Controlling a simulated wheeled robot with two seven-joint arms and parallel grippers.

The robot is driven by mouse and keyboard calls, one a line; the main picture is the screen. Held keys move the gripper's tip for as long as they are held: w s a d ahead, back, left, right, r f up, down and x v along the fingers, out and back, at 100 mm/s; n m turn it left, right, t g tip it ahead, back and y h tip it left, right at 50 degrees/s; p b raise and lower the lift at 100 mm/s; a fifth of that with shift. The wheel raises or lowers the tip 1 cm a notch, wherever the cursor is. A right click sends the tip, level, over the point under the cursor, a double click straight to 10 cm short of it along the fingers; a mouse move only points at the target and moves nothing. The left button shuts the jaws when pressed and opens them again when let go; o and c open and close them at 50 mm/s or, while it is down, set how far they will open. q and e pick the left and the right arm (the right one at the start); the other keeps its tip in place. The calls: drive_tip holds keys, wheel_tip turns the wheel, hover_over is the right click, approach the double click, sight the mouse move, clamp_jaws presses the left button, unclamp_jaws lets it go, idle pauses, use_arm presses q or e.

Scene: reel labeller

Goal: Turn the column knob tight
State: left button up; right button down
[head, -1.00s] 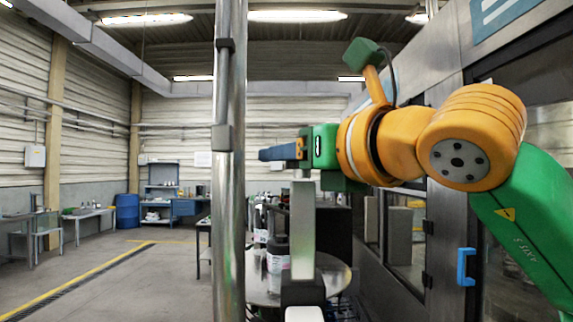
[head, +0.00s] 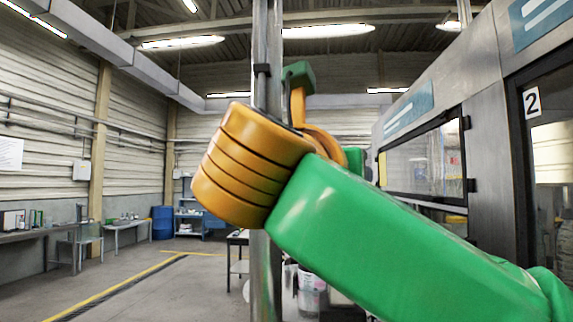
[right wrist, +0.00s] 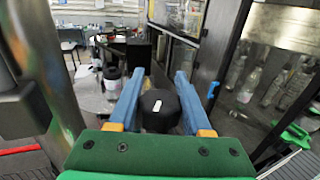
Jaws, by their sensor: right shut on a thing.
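The black round knob (right wrist: 160,110), with a small white mark on its face, is in the right wrist view. My right gripper (right wrist: 159,80) has its two blue fingers on either side of the knob and is shut on it. The metal column (right wrist: 42,75) stands to the left in that view. In the head view the column (head: 267,40) rises behind my orange and green right arm, which hides the knob and the right gripper. My left gripper is in neither view.
A black-capped bottle (right wrist: 111,80) stands on a round table left of the gripper. A machine door with a blue handle (right wrist: 213,89) is close on the right. In the head view, open floor (head: 150,285) lies to the left, with workbenches (head: 45,232) along the wall.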

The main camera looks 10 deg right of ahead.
drive_tip(key=shift+s+d+r+m+g+h+p, duration=0.15)
drive_tip(key=shift+m+g+h+p, duration=0.3)
drive_tip(key=shift+m+g+h, duration=0.25)
drive_tip(key=shift+s+d+m+g+h+p, duration=0.1)
drive_tip(key=shift+m+g+h+p, duration=0.3)
drive_tip(key=shift+m+g+h, duration=0.3)
drive_tip(key=shift+h, duration=0.3)
drive_tip(key=shift+c, duration=1.8)
unclamp_jaws()
